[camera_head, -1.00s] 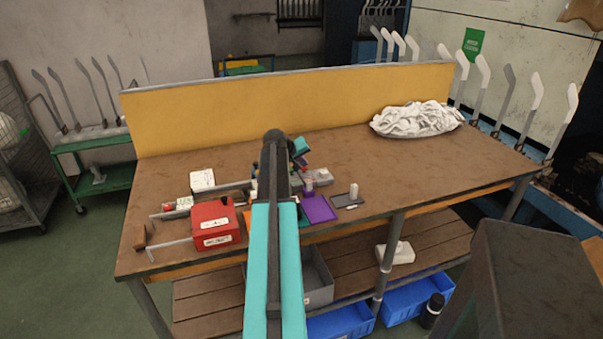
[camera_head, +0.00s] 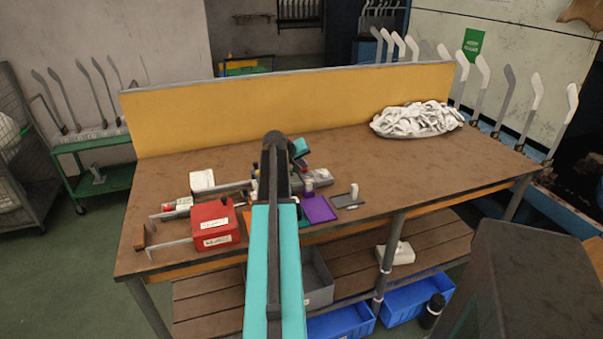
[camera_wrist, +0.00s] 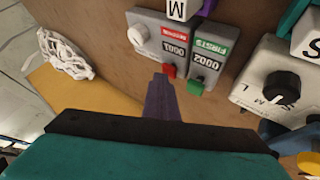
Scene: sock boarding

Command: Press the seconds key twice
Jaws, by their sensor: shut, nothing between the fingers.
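The grey counter unit (camera_wrist: 175,45) lies in front of my gripper in the wrist view and on the bench in the head view (camera_head: 318,177). It has a red-labelled counter reading 0001 with a red key (camera_wrist: 169,71), and a green-labelled FIRSTS counter reading 0002 with a green key (camera_wrist: 195,87). The red label's text is blurred. My gripper (camera_wrist: 161,78) is shut and empty, its purple fingertips right beside the red key. I cannot tell whether they touch it. In the head view my gripper (camera_head: 302,160) is partly hidden behind my arm.
A dial box (camera_wrist: 280,80) stands right of the counter in the wrist view. On the bench (camera_head: 400,170) are a red box (camera_head: 213,225), a purple tray (camera_head: 319,209) and a pile of white socks (camera_head: 417,119). The bench's right half is mostly clear.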

